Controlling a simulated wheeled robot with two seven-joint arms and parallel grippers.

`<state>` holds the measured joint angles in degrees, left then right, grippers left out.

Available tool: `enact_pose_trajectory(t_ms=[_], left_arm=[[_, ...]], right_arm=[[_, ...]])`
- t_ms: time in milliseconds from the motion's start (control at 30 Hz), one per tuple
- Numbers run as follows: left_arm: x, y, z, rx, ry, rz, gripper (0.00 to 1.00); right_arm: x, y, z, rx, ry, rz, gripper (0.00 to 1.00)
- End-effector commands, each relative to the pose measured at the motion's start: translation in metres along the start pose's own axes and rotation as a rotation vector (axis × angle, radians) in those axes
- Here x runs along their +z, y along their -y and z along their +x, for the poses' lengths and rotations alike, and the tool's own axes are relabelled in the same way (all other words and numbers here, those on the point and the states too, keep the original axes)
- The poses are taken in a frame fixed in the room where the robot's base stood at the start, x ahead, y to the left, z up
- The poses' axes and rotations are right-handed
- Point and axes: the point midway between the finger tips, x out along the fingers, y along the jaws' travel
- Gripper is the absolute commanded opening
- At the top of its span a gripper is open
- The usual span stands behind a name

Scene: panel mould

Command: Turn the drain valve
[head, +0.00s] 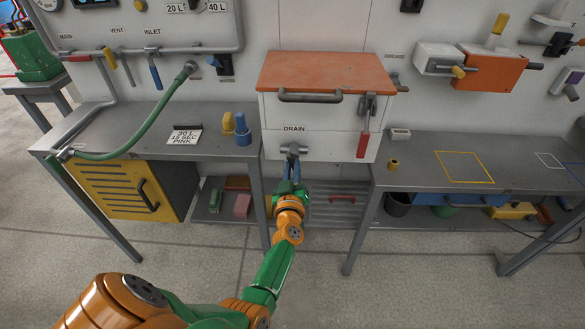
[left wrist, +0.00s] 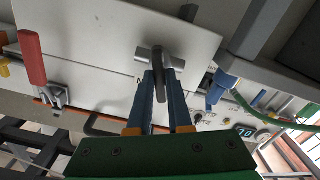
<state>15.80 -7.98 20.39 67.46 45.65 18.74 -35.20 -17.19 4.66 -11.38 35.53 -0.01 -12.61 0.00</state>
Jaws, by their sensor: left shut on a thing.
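The drain valve (head: 293,149) is a grey metal fitting on the front of the white box, under the DRAIN label. In the left wrist view its dark lever (left wrist: 159,72) crosses a lighter grey body. My left gripper (head: 292,166) reaches up to the valve from below. In the left wrist view the left gripper's blue fingers (left wrist: 161,82) lie on both sides of the lever, shut on it. The gripper hides part of the valve in the head view. My right gripper is not in view.
The white box (head: 330,142) has an orange lid (head: 325,72) and a red-handled latch (head: 363,138) right of the valve. Grey benches flank it; the left one (head: 108,138) carries a sign card (head: 185,136). A slatted lower shelf (head: 335,206) lies behind my arm.

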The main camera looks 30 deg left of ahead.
Motion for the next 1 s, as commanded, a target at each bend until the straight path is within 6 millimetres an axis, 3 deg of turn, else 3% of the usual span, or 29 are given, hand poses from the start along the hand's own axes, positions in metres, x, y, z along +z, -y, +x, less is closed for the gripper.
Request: enact_pose_trajectory(t_ms=[1000], left_arm=[[0.003, 0.001, -0.001, -0.002, 0.006, -0.877, 0.00]], right_arm=[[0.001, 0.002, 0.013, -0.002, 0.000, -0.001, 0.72]])
